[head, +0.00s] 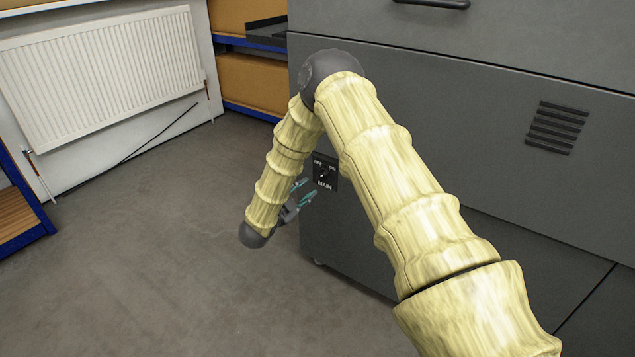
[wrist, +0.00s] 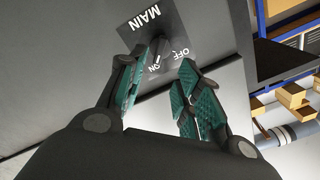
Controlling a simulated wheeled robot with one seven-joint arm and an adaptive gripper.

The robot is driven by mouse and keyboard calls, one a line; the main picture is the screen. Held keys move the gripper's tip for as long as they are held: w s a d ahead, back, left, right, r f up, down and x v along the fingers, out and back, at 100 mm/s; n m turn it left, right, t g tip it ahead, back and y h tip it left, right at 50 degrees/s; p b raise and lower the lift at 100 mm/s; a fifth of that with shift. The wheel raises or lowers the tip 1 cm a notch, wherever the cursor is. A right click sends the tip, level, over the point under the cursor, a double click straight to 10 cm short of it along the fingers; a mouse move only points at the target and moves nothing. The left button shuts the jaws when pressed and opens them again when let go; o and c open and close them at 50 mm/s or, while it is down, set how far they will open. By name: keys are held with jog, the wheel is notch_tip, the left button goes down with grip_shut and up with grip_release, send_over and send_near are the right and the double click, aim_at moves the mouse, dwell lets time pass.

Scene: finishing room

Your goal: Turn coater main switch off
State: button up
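The coater (head: 450,95) is a large dark grey cabinet on the right in the head view. Its main switch plate (head: 325,171) is black, marked OFF, ON and MAIN, low on the cabinet's left part. In the wrist view, the plate (wrist: 172,22) appears inverted, with the small dark knob (wrist: 158,50) beside the ON mark. The knob's exact pointing is hard to tell. My gripper (wrist: 169,64) is open, its teal-padded fingers just short of the plate. The left finger partly overlaps the knob's side; contact cannot be told. In the head view, my gripper (head: 305,191) is just left of the plate.
A white radiator (head: 100,70) hangs on the left wall, with a dark cable running below it. Blue-framed shelves with boxes (head: 250,82) stand behind the cabinet. A blue-edged shelf (head: 20,212) is at the far left. The grey floor (head: 150,270) is clear.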

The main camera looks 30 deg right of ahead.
aim_at(320, 177)
jog(key=b+x, duration=0.1)
jog(key=x, duration=0.7)
jog(key=shift+w+d, duration=0.1)
jog(key=shift+d, duration=0.05)
grip_shut()
